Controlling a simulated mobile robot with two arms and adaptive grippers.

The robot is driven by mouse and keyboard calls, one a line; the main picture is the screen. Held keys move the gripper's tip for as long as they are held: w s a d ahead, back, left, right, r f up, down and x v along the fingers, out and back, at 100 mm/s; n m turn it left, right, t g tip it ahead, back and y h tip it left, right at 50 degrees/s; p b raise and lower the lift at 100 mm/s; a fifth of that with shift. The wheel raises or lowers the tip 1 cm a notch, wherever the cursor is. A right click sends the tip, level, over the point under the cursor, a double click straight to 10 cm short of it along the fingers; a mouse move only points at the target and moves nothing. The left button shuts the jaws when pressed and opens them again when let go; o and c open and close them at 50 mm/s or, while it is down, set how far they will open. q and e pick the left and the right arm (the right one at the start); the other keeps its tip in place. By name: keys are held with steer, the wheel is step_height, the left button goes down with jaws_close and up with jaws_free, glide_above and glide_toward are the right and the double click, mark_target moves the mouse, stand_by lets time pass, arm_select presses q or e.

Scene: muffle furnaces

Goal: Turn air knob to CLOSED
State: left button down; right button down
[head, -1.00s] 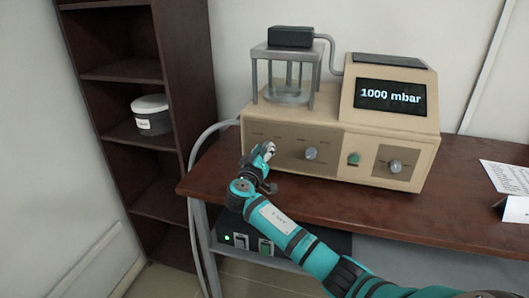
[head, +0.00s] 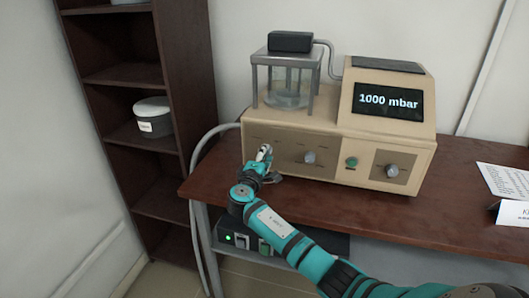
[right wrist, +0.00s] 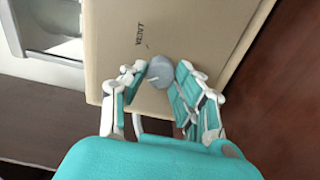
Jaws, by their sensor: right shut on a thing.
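The beige machine (head: 340,158) stands on the desk, with its display reading 1000 mbar. My right gripper (head: 265,153) is at the left part of its front panel and hides the knob there. In the right wrist view this grey round knob (right wrist: 160,72) sits between the fingertips of my right gripper (right wrist: 156,78), which is shut on it. The word VENT is printed beside the knob, and a thin light pointer line shows on its face. Any CLOSED mark cannot be read. My left gripper is not in view.
A second knob (head: 309,157), a green button (head: 352,162) and a third knob (head: 392,171) are farther right on the panel. A glass chamber (head: 289,85) stands on the machine. The brown desk (head: 455,190) is clear in front; papers (head: 503,182) lie right.

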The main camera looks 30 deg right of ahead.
steer(key=shift+n+p, duration=0.5)
steer(key=shift+n, duration=0.7)
steer(key=shift+f, duration=0.1)
steer(key=c, duration=1)
jaws_free()
steer(key=v, duration=1.2)
